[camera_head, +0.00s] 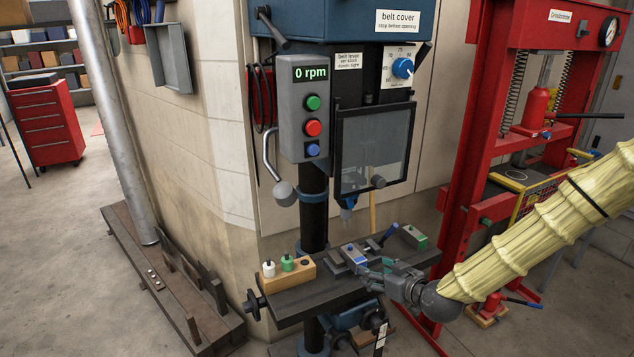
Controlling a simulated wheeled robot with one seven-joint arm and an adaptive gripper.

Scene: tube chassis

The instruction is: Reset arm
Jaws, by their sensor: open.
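My arm in its ribbed yellow sleeve reaches in from the right. My gripper (368,270) is at its end, low over the right part of the drill press table (312,299). Its fingers are apart, close to a small vise (351,254) with a blue part on top. I cannot tell whether the fingers touch the vise. The drill press has a control box (303,108) reading 0 rpm, with green, red and blue buttons. A clear guard (372,150) hangs in front of the spindle.
A wooden block (288,271) with small bottles stands on the table's left. A red hydraulic press (483,150) stands close to my arm. Open floor (50,240) lies at left, beside a pole on a base.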

